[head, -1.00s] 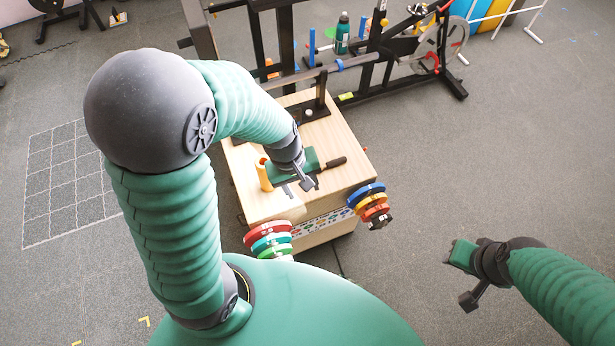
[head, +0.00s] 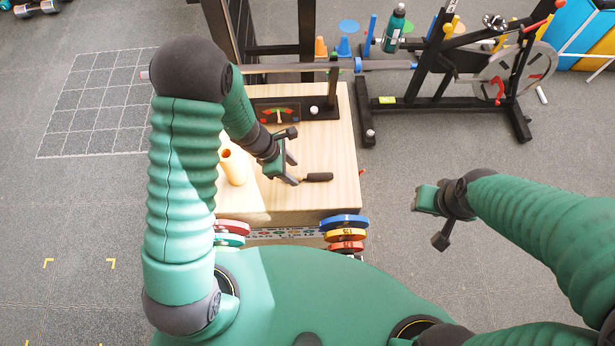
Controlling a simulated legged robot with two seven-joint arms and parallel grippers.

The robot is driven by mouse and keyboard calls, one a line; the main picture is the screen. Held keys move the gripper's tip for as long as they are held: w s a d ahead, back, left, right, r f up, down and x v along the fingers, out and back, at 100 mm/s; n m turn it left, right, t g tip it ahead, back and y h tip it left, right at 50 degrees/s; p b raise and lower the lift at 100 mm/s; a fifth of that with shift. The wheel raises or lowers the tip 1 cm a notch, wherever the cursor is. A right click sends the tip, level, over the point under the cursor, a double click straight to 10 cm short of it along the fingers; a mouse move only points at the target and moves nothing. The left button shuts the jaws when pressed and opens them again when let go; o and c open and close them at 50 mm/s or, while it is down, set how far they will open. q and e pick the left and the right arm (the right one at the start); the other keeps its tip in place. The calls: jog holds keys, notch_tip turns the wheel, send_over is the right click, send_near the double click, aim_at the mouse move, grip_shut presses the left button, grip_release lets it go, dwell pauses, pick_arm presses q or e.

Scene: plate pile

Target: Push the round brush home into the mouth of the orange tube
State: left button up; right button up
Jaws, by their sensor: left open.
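Coloured weight discs (head: 345,222) hang at the box's front. A black exercise-bike frame (head: 440,99) and a green bottle (head: 396,25) are behind. The box top's right part is clear.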

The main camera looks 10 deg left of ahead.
aim_at(298, 175)
pick_arm(q)
jog(key=x, duration=0.3)
jog(key=shift+w+a+f+b, duration=0.1)
jog(key=shift+a+b, duration=0.2)
jog(key=shift+d, duration=0.9)
jog(key=shift+c, duration=0.3)
jog(key=shift+d, duration=0.15)
jog(key=shift+c, duration=2.5)
jog(key=shift+a, duration=0.25)
jog(key=shift+c, duration=1.1)
jog(key=shift+a, duration=0.25)
jog(key=shift+c, duration=1.3)
jog(key=shift+a, duration=0.2)
grip_shut()
jog(key=shift+d, duration=0.1)
pick_arm(e)
jog(key=shift+a+f, duration=0.3)
jog(key=shift+f, duration=0.15)
